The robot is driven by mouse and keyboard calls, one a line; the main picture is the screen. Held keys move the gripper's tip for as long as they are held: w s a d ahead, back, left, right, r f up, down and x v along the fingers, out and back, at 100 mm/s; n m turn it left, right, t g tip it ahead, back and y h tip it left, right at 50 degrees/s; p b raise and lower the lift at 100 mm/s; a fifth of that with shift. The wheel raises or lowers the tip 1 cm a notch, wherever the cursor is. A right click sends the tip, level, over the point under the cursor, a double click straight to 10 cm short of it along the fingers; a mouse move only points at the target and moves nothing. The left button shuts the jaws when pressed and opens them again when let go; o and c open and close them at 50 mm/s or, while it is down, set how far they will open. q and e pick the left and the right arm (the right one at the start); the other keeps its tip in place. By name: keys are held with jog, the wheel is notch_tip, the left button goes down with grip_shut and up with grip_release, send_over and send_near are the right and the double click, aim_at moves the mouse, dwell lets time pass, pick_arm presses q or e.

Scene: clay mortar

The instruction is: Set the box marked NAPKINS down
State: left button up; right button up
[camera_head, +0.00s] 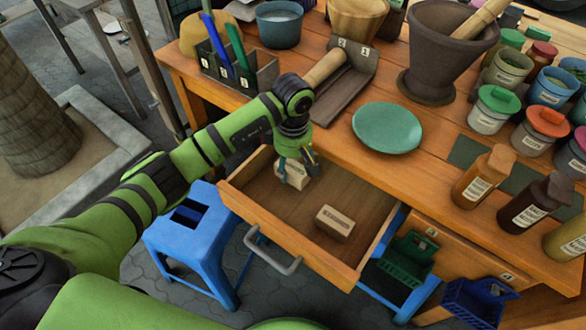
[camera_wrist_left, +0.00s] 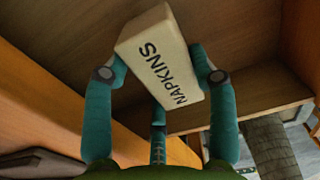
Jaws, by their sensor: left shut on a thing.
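My left gripper (camera_head: 296,162) reaches down over the back left of the open drawer (camera_head: 290,238). It is shut on a pale cream box (camera_head: 292,177). In the left wrist view the box (camera_wrist_left: 160,62) reads NAPKINS on its side and sits tilted between the teal fingers (camera_wrist_left: 161,78). The box is inside the drawer's outline, near its left wall. Whether it touches the drawer floor cannot be told. My right gripper is not in view.
A second pale box (camera_head: 334,222) lies in the drawer, its label too small to read. Bare drawer floor surrounds it. A green plate (camera_head: 387,128), a mortar (camera_head: 440,50) and several bottles and jars stand on the table above. A blue stool (camera_head: 200,245) is below left.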

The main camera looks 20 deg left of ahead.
pick_arm(q)
notch_tip(320, 180, down, 2)
jog(key=shift+f, duration=0.25)
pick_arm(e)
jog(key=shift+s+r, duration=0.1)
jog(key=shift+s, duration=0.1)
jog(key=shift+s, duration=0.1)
pick_arm(q)
jog(key=shift+f, duration=0.1)
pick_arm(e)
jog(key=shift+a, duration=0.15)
pick_arm(q)
jog(key=o, duration=1.1)
jog(key=shift+o, duration=0.2)
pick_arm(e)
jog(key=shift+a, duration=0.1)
